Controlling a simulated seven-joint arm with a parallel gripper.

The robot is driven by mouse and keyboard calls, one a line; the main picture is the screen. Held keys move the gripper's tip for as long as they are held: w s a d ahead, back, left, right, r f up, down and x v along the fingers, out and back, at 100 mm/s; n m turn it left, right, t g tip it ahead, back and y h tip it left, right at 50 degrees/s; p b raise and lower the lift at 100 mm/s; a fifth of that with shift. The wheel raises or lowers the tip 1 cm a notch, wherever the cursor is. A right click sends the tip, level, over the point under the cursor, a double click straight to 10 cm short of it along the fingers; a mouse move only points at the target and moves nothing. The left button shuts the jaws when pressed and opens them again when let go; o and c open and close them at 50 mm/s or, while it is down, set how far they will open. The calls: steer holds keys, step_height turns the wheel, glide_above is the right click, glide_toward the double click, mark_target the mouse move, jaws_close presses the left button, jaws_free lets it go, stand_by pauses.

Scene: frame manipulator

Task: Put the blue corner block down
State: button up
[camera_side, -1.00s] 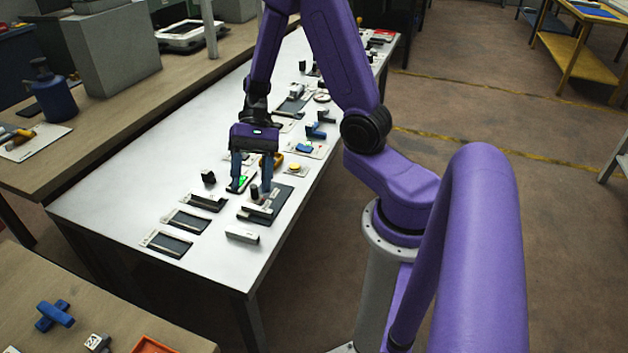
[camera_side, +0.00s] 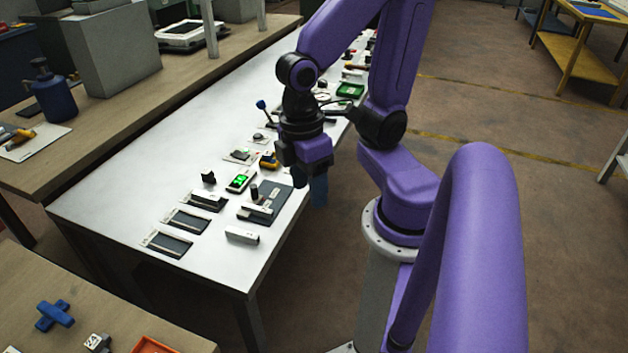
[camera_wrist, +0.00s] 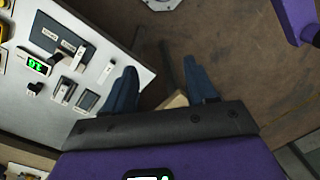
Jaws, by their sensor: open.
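My gripper (camera_side: 319,198) is past the long right edge of the white table, pointing down over the floor. Its blue-grey fingers stand apart in the wrist view (camera_wrist: 160,68), with no block visible between them. I cannot make out the blue corner block for sure in either current view. My gripper and wrist hide part of the table in the side view. A dark plate (camera_side: 281,203) with a light bar (camera_side: 256,213) and a black peg (camera_side: 254,192) lies near the table's right edge; the plate also shows in the wrist view (camera_wrist: 47,30).
A device with a green display (camera_side: 239,182), slotted dark trays (camera_side: 186,221) and a loose light bar (camera_side: 242,235) lie on the white table (camera_side: 130,195). A blue-knobbed lever (camera_side: 262,105) stands farther back. A blue cross-shaped piece (camera_side: 54,315) lies on the front-left wooden table.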

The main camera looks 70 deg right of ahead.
steer(key=shift+s+a+r+n+t, duration=0.2)
steer(key=shift+s+r+n+t, duration=0.35)
steer(key=shift+n, duration=0.45)
